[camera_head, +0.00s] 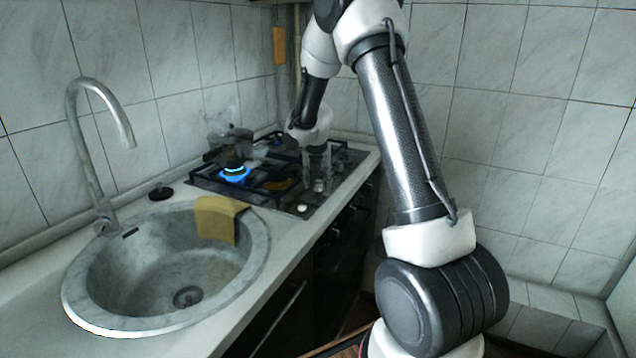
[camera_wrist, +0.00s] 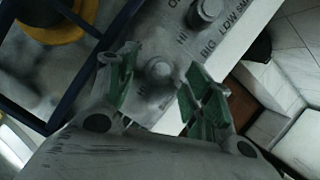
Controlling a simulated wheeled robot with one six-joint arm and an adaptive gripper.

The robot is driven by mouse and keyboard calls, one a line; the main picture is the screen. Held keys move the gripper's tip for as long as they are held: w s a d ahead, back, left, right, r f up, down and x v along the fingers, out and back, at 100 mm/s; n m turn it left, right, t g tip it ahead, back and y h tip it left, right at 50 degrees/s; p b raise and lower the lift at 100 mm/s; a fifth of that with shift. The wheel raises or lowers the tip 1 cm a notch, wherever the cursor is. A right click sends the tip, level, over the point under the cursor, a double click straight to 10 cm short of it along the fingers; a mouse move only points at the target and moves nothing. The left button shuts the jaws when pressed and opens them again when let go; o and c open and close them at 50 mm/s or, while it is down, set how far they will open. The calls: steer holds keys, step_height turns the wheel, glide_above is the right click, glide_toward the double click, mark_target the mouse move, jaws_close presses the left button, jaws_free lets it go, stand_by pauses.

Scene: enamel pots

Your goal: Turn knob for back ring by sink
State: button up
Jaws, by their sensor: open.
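The gas hob (camera_head: 328,196) is set in the counter beyond the sink. A blue flame (camera_head: 235,174) burns on the ring at the sink side near the wall. A row of knobs runs along the hob's front edge; a pale knob (camera_head: 302,208) stands nearest the sink. My gripper (camera_head: 318,170) is over the front part of the hob, pointing down. In the wrist view my gripper (camera_wrist: 158,66) is open, with a round grey knob (camera_wrist: 160,70) between its green-padded fingers. I cannot tell whether the fingers touch it. Another knob (camera_wrist: 207,11) is beyond, outside the fingers.
A steaming pot (camera_head: 230,143) stands near the wall behind the flame. Black pan grates (camera_head: 262,189) lie close to my gripper. The sink (camera_head: 170,275) with a tall tap (camera_head: 92,160) and a yellow cloth (camera_head: 217,216) on its rim is at left.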

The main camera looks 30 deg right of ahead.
steer(key=shift+x, duration=0.8)
